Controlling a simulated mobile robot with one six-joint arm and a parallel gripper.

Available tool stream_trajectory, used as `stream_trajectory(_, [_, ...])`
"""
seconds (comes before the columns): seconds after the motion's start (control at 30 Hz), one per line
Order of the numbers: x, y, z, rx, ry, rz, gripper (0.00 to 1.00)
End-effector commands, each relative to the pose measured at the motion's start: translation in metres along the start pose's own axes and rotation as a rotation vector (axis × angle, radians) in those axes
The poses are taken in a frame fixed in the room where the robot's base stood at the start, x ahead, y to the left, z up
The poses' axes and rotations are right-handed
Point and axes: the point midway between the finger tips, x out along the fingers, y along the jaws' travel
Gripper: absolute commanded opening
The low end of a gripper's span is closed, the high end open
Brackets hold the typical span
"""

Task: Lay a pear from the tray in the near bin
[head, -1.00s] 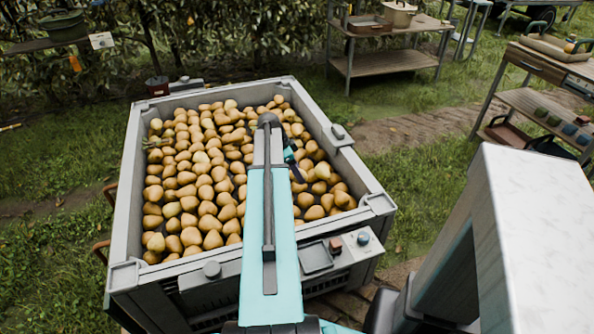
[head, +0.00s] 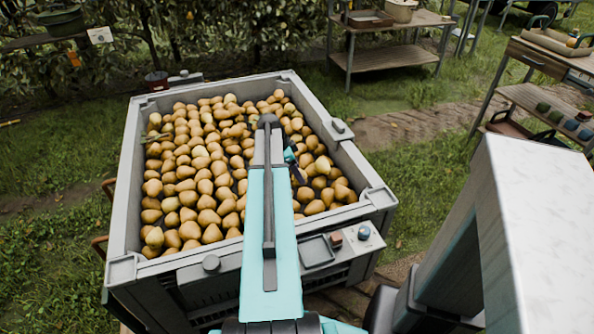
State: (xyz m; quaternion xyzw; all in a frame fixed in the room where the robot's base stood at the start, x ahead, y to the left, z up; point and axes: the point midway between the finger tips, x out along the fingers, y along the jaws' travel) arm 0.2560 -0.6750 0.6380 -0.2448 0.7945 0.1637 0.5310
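The near bin (head: 374,195) is a large grey crate in front of me, filled with a wide layer of yellow-brown pears (head: 200,165). My teal arm reaches over its right half. Part of my gripper (head: 299,170), dark with a bit of teal, shows just right of the arm's far end, low over the pears. The arm covers the rest of it, so I cannot tell whether it is open, shut or holding a pear. A shallow tray (head: 541,39) stands on the table at the upper right, with a small orange-yellow thing in it, too small to identify.
The wooden table (head: 535,57) at the right has a lower shelf with several small pots. Another shelf table (head: 385,64) with a pot stands at the back. Shrubs line the far left. Grass lies around the bin. A white-topped block (head: 535,210) fills the lower right.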

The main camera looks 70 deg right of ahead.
Motion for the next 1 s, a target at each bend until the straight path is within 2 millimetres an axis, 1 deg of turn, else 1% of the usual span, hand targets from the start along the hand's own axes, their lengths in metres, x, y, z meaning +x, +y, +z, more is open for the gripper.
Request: stream_trajectory(1.0, [0.031,0.0,0.013,0.0,0.0,0.0,0.3])
